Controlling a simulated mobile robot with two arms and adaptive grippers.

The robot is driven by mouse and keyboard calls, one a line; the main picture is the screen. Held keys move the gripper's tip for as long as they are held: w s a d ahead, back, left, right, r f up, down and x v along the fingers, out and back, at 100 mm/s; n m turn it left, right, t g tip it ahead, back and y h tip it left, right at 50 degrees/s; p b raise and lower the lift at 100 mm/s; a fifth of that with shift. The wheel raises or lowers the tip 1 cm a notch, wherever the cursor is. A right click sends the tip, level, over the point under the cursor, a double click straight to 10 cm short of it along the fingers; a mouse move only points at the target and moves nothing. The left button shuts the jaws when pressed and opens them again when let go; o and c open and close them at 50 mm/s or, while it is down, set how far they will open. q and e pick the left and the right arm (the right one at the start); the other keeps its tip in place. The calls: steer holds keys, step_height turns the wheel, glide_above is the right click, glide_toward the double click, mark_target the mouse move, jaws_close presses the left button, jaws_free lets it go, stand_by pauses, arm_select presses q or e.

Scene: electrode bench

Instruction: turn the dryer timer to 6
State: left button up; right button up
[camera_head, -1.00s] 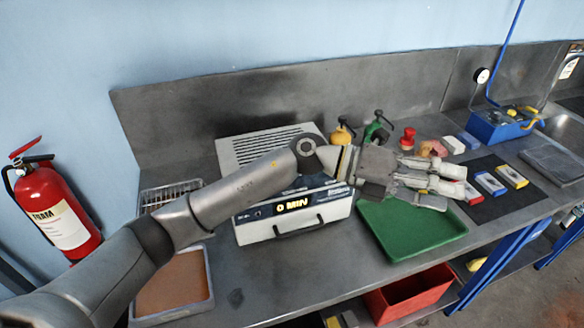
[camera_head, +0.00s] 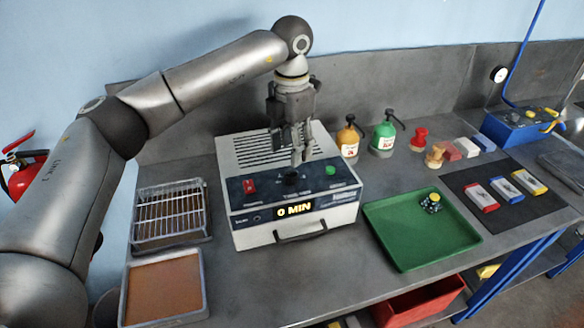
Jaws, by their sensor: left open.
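The dryer (camera_head: 345,212) is a pale box with a slotted top and a dark sloped control panel. Its display (camera_head: 294,209) reads 0 MIN. The dark timer knob (camera_head: 291,178) sits mid-panel, partly hidden by my gripper. A red switch (camera_head: 249,186) is left of it and a green button (camera_head: 330,170) is right of it. My left gripper (camera_head: 297,160) points down, open, with its fingertips just above or around the knob; I cannot tell whether they touch it. My right gripper is out of view.
A green tray (camera_head: 400,250) is right of the dryer. A wire rack (camera_head: 170,215) and a brown-filled tray (camera_head: 165,290) lie left. Orange (camera_head: 348,138) and green (camera_head: 384,137) bottles stand behind right. A dark mat (camera_head: 505,215) with several blocks is farther right.

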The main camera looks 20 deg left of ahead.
mark_target(292, 174)
arm_select(q)
step_height(292, 174, down, 6)
steer(key=shift+p, duration=0.85)
steer(key=shift+f, duration=0.75)
steer(key=c, duration=1.1)
